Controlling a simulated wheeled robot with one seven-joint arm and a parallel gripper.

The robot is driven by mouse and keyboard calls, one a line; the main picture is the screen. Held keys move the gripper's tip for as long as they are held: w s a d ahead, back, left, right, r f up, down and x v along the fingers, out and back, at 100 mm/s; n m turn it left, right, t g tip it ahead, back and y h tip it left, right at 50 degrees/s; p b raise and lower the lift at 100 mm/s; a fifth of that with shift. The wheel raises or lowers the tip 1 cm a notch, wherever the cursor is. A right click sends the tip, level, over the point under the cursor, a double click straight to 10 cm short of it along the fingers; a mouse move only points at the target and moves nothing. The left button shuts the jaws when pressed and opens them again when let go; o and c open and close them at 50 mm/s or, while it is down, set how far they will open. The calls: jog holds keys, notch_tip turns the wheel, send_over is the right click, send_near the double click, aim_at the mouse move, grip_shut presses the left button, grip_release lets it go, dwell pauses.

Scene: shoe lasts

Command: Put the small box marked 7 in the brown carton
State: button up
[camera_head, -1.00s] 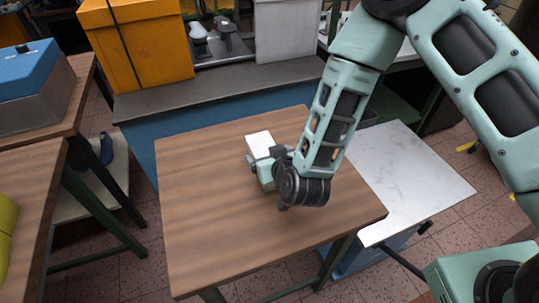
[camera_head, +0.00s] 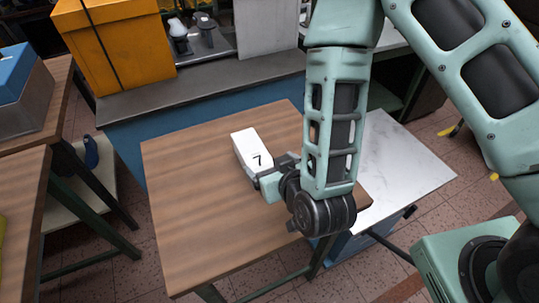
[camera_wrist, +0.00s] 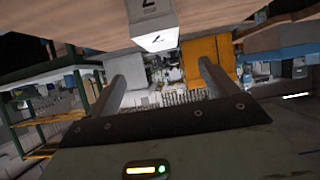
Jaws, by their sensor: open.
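In the wrist view the box (camera_wrist: 155,25) is at the top centre, beyond the fingertips. My gripper (camera_head: 264,180) is at the near end of the box, low over the table, and hides part of that end. In the wrist view my gripper (camera_wrist: 162,64) is open, with its two fingers apart and nothing between them. Whether a finger touches the box I cannot tell. I see no carton that is clearly brown.
The wooden table (camera_head: 195,190) is otherwise bare. A white marble-like top (camera_head: 400,165) is to its right. A grey bench (camera_head: 190,88) behind holds an orange box (camera_head: 120,45) and shoe lasts (camera_head: 190,35). Another wooden table (camera_head: 25,190) is at left.

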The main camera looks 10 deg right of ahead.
jog(key=shift+s+d+r+p, duration=0.1)
jog(key=shift+s+r+p, duration=0.1)
jog(key=shift+s+p, duration=0.15)
